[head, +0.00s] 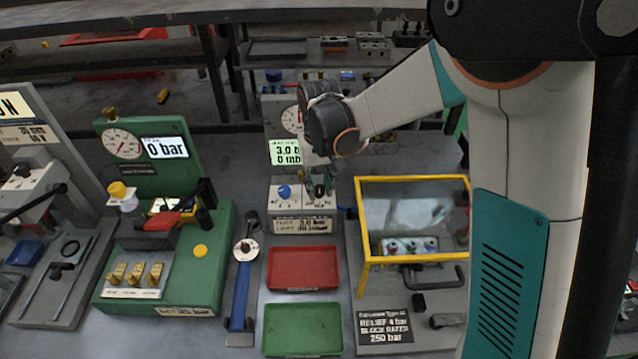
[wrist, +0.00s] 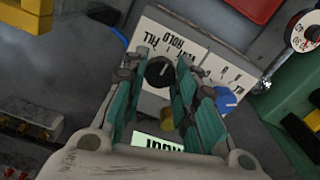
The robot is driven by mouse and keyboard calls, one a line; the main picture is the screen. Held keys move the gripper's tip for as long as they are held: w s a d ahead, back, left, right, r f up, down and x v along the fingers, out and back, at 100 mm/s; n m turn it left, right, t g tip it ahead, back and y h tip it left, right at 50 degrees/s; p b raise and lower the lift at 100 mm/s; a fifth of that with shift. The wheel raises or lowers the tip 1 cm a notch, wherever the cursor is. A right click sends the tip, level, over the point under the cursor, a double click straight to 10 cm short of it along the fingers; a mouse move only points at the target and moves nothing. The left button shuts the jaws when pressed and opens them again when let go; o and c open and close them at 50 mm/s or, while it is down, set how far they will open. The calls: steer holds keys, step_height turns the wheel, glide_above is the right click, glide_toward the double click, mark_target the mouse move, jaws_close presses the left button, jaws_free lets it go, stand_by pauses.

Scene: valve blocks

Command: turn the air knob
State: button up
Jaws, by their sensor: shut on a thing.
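The pale control panel (head: 300,209) stands in the middle of the bench. A black knob (wrist: 159,72) on it sits beside lettering that includes FILL and HOLD. A blue knob (wrist: 226,99) with a small scale sits on the same panel and also shows in the head view (head: 284,191). I cannot read for certain which knob is labelled air. My gripper (wrist: 163,68) is shut on the black knob, with a finger on each side, apart from the blue knob. In the head view my gripper (head: 321,184) comes down from above, and its wrist covers part of the gauge.
A green display (head: 285,153) reads about 3.0 and 0 mb. A red tray (head: 303,249) and a green tray (head: 303,305) lie in front. A yellow-framed clear box (head: 413,181) stands close on the right, a blue-handled tool (head: 241,290) on the left.

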mark_target(319, 188)
stand_by(0.4)
steer(key=o, duration=1.1)
step_height(319, 188, up, 12)
